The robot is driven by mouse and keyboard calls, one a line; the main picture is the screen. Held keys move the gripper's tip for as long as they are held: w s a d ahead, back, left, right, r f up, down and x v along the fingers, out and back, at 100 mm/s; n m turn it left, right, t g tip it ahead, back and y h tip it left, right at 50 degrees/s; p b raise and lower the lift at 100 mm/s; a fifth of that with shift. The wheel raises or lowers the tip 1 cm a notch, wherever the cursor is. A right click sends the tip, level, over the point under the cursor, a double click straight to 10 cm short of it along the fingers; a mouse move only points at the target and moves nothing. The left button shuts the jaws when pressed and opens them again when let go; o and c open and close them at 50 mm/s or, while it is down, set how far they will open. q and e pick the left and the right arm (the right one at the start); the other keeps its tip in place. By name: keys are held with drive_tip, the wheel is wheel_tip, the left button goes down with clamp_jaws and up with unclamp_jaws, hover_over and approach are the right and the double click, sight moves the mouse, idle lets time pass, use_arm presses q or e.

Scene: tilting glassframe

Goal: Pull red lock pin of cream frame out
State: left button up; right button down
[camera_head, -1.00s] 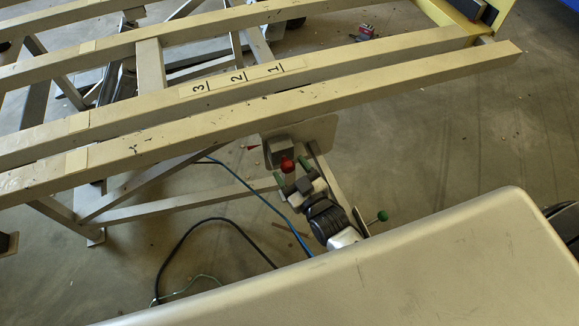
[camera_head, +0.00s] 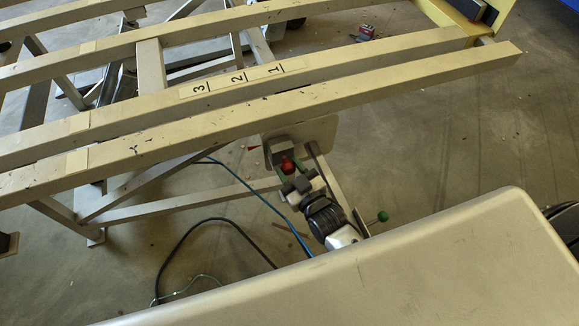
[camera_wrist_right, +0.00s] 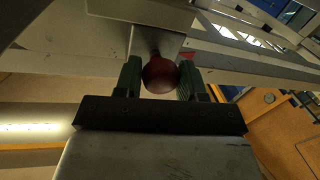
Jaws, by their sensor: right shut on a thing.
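The cream frame (camera_head: 330,97) crosses the head view with its long beams. Below its near beam, a grey plate (camera_head: 322,133) carries a block, and the round red knob of the lock pin (camera_head: 287,166) sticks out from it. In the right wrist view the red knob (camera_wrist_right: 160,75) sits between the green fingers, in front of the grey block. My right gripper (camera_head: 287,172) is shut on the red knob; it also shows in the right wrist view (camera_wrist_right: 160,80). The pin's shaft is hidden behind the knob. My left gripper is not in view.
A light panel (camera_head: 400,265) fills the lower right of the head view, close to my right arm. A green-knobbed lever (camera_head: 382,216) stands beside the arm. Blue and black cables (camera_head: 190,235) lie on the floor at left.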

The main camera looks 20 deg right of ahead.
drive_tip(key=shift+a+p+v, duration=0.25)
drive_tip(key=shift+p+v, duration=0.3)
drive_tip(key=shift+v, duration=0.65)
drive_tip(key=shift+s+f, duration=0.1)
drive_tip(key=c, duration=0.7)
unclamp_jaws()
drive_tip(key=shift+s, duration=0.1)
drive_tip(key=v, duration=1.1)
